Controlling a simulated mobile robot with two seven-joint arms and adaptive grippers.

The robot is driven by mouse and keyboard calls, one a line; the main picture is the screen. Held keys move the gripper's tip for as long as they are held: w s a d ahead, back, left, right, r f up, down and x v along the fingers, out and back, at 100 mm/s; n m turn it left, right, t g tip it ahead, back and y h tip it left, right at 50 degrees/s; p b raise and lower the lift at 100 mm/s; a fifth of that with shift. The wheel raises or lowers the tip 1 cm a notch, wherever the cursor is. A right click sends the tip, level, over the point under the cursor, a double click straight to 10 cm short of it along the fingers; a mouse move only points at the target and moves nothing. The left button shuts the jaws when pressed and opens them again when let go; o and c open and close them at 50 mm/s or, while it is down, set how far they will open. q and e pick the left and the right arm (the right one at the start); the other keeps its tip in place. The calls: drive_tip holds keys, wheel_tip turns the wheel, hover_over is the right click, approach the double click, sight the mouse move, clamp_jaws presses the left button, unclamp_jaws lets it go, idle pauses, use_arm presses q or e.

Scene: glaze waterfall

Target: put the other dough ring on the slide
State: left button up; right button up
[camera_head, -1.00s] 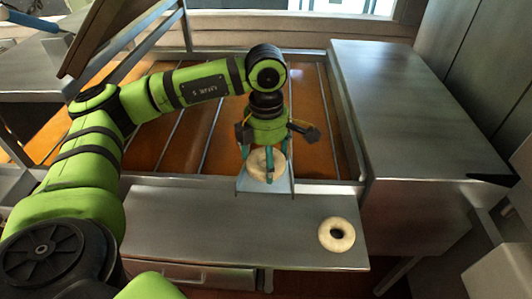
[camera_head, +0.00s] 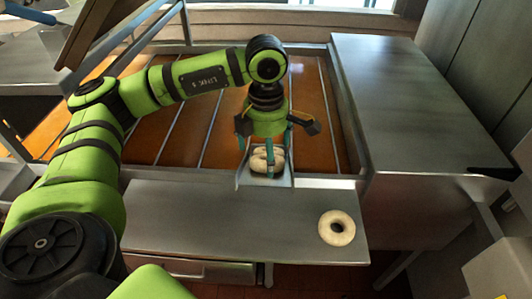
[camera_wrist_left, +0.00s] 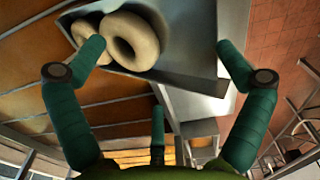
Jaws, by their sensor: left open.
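A metal slide (camera_head: 263,183) sits at the front edge of the orange basin. Two pale dough rings (camera_head: 262,163) lie overlapping on it. In the left wrist view one dough ring (camera_wrist_left: 146,36) partly covers the other dough ring (camera_wrist_left: 88,27), and both rest on the grey slide (camera_wrist_left: 190,68). My left gripper (camera_head: 266,150) is open right above the rings, its teal fingers around them in the head view. A third dough ring (camera_head: 337,229) lies flat on the metal table, right of the slide. My right gripper is not seen.
The metal table (camera_head: 190,215) is mostly bare. A metal counter (camera_head: 400,105) stands at the right, and the basin (camera_head: 185,135) with metal bars lies behind the slide. A tilted brown board (camera_head: 100,40) is at the back left.

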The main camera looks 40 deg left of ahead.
use_arm(q)
wheel_tip(320, 180, up, 11)
idle(0.3)
drive_tip(key=shift+f, duration=0.1)
idle(1.5)
